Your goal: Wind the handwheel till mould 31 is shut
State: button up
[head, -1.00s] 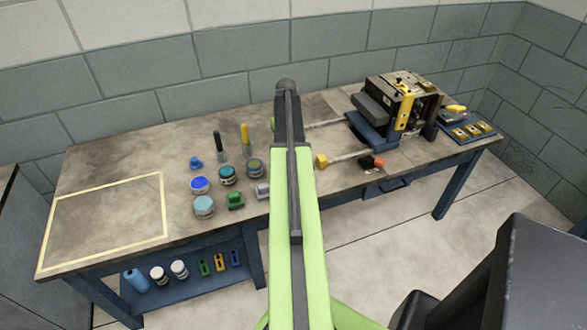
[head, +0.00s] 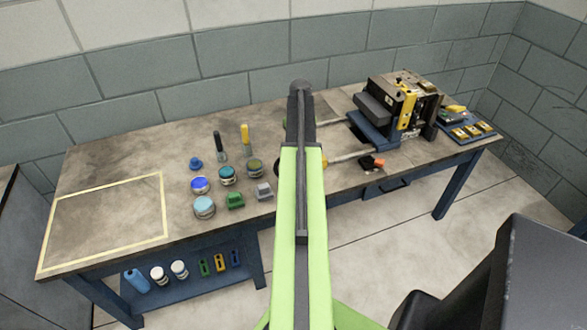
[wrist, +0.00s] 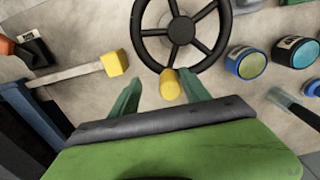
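The black spoked handwheel (wrist: 181,30) is at the top of the wrist view, cut off by its edge. Its yellow knob (wrist: 170,87) points toward me. My gripper (wrist: 163,88) is open, its green fingers on either side of the knob with a gap visible at each. In the head view my arm hides most of the wheel; a bit of dark rim (head: 278,170) shows at its left. The mould press (head: 402,106), dark with a yellow strap, stands at the bench's right on a blue base. I cannot read a mould number or see clearly whether its halves meet.
A guide rod with a yellow end block (wrist: 115,63) runs beside the wheel. Several tins and pots, such as a green-lidded one (wrist: 247,63), stand close on the other side. A taped rectangle (head: 105,225) at the bench's left is empty.

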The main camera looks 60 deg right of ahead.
notch_tip(320, 180, up, 9)
jog(key=p, duration=0.8)
jog(key=shift+a+p, duration=0.1)
jog(key=shift+p, duration=0.3)
